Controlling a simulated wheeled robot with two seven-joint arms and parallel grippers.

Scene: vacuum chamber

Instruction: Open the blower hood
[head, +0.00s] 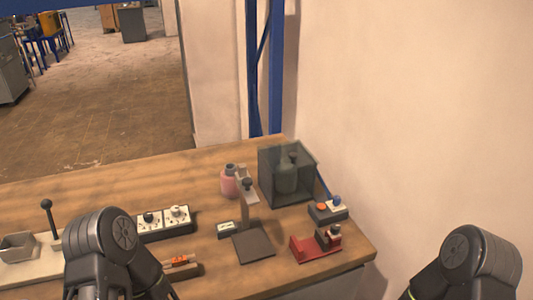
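A dark, see-through box-shaped hood (268,185) stands at the back right of the wooden table in the head view. I take it to be the blower hood. A greenish bottle-like shape (287,175) shows dimly through its walls. I cannot tell how its lid or front panel sits. A blue rod is at the hood's right side, by a small box (326,213) with an orange button and a blue knob. Dark links of my two arms show at the bottom left and bottom right, apart from the hood. Neither gripper's fingertips can be seen.
A grey stand (252,246) and a pink bottle (228,184) are left of the hood. A red fixture (306,248) is in front. A switch box (164,222) and a lever unit (48,219) are further left. A wall rises at right. The table's back left is clear.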

